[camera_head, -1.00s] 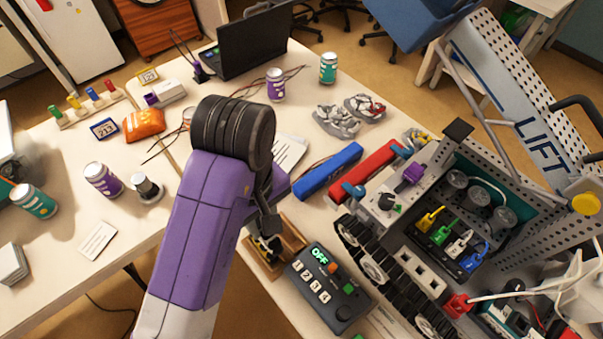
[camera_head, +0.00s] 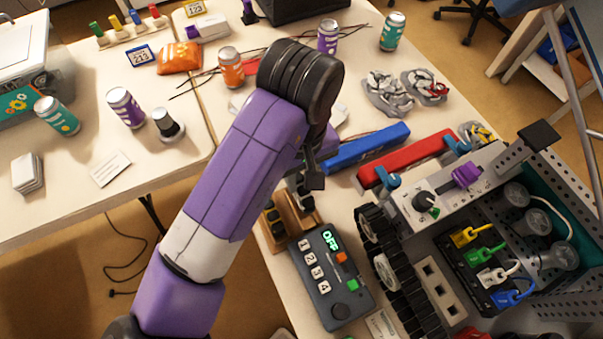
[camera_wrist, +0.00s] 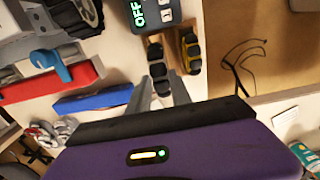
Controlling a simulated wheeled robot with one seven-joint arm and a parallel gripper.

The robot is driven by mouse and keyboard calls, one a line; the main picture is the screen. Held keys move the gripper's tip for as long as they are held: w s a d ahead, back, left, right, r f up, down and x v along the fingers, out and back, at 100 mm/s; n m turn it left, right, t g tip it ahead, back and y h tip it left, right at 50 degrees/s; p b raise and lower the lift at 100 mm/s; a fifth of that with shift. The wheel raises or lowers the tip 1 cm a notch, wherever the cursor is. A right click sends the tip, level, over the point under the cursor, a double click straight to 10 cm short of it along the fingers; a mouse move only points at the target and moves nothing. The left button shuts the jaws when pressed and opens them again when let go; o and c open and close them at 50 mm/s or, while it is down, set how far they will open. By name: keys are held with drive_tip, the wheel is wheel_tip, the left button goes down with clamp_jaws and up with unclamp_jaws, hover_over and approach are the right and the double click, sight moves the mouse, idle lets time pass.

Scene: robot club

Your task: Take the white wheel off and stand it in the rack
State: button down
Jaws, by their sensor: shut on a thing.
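My gripper (camera_wrist: 164,80) is shut on a wheel with a dark tyre (camera_wrist: 158,71), seen edge-on at the wooden rack (camera_wrist: 175,53). Its hub colour is hidden, and I cannot tell whether it rests on the rack's bottom. Wheels with yellow parts (camera_wrist: 191,48) stand in the other row of the rack. In the head view my gripper (camera_head: 303,190) points down at the rack (camera_head: 290,221), partly hidden by my purple arm. The tracked robot (camera_head: 445,205) stands to the right, with pale wheels (camera_head: 387,272) inside its near track.
A control box showing OFF (camera_head: 330,277) sits close to the rack. A blue bar (camera_head: 365,150) and a red bar (camera_head: 405,158) lie behind it. Cans, including an orange one (camera_head: 231,68), stand farther back. The table's front-left edge and a gap lie left of the rack.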

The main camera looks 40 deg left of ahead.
drive_tip(key=shift+f+b, duration=1)
drive_tip(key=shift+f, duration=0.15)
drive_tip(key=shift+r, duration=0.15)
drive_tip(key=shift+f+p, duration=0.2)
drive_tip(key=shift+p, duration=1.1)
drive_tip(key=shift+f, duration=1.6)
idle(1.5)
drive_tip(key=c, duration=1.1)
unclamp_jaws()
drive_tip(key=shift+r, duration=0.15)
drive_tip(key=shift+r+p, duration=3.4)
drive_tip(key=shift+p, duration=0.5)
